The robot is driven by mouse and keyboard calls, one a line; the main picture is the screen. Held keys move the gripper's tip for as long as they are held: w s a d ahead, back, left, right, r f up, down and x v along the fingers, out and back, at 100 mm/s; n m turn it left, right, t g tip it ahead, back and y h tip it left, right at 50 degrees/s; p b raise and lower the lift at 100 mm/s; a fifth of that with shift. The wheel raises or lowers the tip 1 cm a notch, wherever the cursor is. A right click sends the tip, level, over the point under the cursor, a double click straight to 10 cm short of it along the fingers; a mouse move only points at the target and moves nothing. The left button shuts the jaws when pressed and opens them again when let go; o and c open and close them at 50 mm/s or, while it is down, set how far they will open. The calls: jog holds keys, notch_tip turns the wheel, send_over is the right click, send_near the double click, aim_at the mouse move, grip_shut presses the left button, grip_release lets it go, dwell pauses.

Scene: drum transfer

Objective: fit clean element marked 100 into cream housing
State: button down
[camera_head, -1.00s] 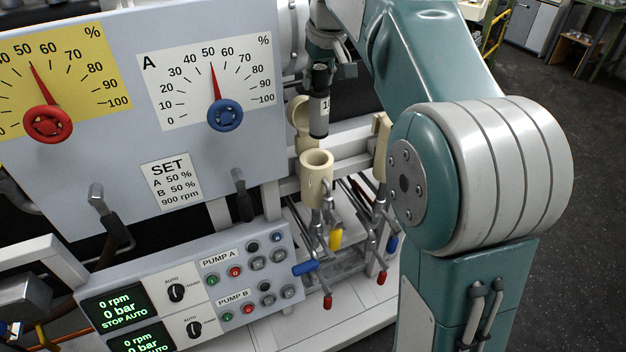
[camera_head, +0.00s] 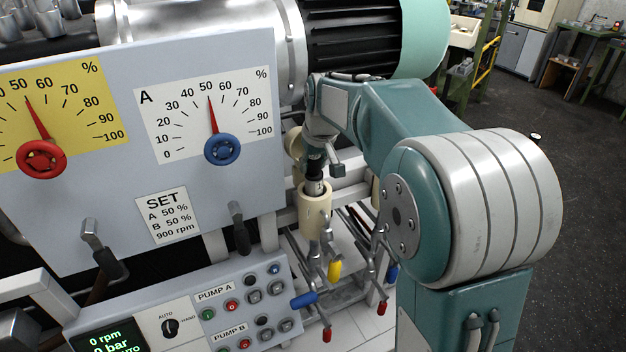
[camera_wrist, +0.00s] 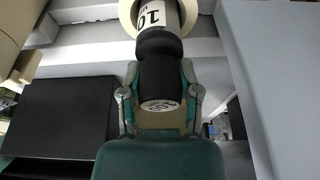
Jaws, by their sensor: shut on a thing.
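The element is dark with a pale printed band; in the wrist view the element (camera_wrist: 160,72) shows "10" on the band, cut off at the side, and small print on its near end. My gripper (camera_wrist: 158,98) is shut on its dark part, with a finger on each side. In the head view the element (camera_head: 316,188) stands upright with its lower part inside the open top of the cream housing (camera_head: 315,215). How deep it sits is hidden by the wall. The housing's cream rim (camera_wrist: 132,8) surrounds the far end of the element in the wrist view.
A grey panel (camera_head: 205,190) with dials stands close on the left. Levers with blue (camera_head: 304,300), yellow (camera_head: 334,270) and red (camera_head: 326,335) grips hang below the housing. Another cream housing is partly hidden by my arm.

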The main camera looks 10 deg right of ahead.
aim_at(313, 180)
notch_tip(313, 180, down, 5)
jog(key=shift+r, duration=0.2)
jog(key=shift+c, duration=1.6)
grip_release()
